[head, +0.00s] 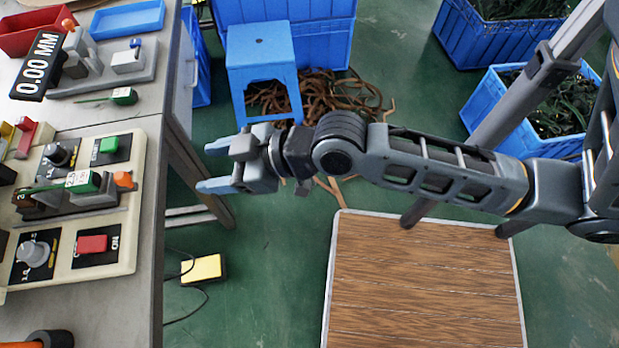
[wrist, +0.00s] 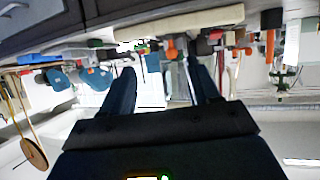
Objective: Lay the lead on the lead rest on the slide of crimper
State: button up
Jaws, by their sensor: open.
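A lead with a green labelled plug body (head: 82,181) lies on the grey slide (head: 95,200) of the crimper, its thin green end pointing left. The crimper is a cream-based machine (head: 120,258) on the bench at left. The plug seems to lie along the slide; whether it sits fully on the rest is too small to tell. My gripper (head: 203,167) is open and empty, off the bench's right edge, pointing left, apart from the lead. In the wrist view my two open fingers (wrist: 165,88) show with nothing between them.
Another green-ended lead (head: 123,96) lies by a gauge reading 0.00 MM (head: 40,66). The crimper bears a green button (head: 109,146), a red switch (head: 92,244) and knobs.

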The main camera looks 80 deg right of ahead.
jog(key=s+a+r, duration=0.2)
jog(key=s+r, duration=0.1)
jog(key=s, duration=0.6)
jog(key=s+a+r+m+t+h, duration=0.1)
jog(key=s+r, duration=0.3)
jog(key=s, duration=0.5)
jog(key=shift+s+a+t, duration=0.15)
jog(key=shift+a+t, duration=0.15)
jog(key=shift+a, duration=0.55)
